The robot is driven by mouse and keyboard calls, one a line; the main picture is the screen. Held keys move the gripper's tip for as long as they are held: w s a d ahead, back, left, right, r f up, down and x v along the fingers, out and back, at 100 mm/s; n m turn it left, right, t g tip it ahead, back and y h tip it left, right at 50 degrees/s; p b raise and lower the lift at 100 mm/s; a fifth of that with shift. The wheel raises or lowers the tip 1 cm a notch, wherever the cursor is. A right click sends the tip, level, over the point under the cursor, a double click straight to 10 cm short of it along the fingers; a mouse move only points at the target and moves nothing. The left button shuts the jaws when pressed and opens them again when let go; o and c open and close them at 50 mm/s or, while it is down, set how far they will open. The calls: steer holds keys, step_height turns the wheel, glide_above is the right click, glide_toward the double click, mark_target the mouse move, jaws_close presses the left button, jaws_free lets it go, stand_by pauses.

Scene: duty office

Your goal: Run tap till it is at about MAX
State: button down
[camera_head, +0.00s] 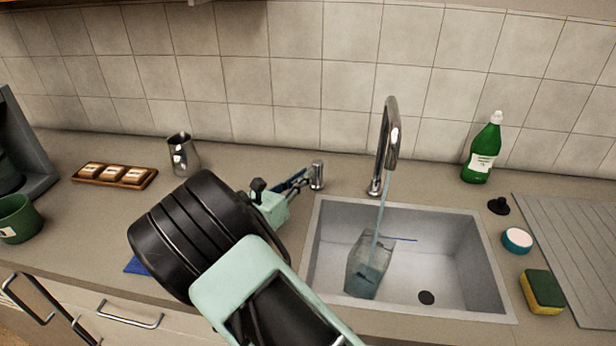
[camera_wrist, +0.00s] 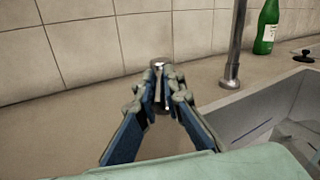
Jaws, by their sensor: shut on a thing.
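The chrome tap (camera_head: 388,145) stands behind the sink, and water runs from its spout. The stream falls into a clear container (camera_head: 368,266) standing in the sink, with bluish water in its lower part. Its MAX mark cannot be read. A separate short chrome tap handle (camera_head: 317,176) stands on the counter left of the tap. My gripper (camera_head: 304,178) is shut on this handle, and the wrist view shows the fingers (camera_wrist: 160,92) on both sides of it. In the wrist view the tap's base (camera_wrist: 231,80) is to the right.
The sink (camera_head: 480,260) has a dark drain (camera_head: 426,298). A green bottle (camera_head: 483,152), black stopper (camera_head: 498,206), round scrubber (camera_head: 517,240) and sponge (camera_head: 541,291) are right of it. A metal jug (camera_head: 183,155), wooden tray (camera_head: 141,181) and green mug (camera_head: 18,218) are left.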

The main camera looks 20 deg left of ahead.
steer(key=shift+r, duration=0.2)
steer(key=c, duration=2)
jaws_free()
steer(key=shift+c, duration=0.2)
steer(key=shift+f, duration=0.15)
steer(key=v, duration=1.2)
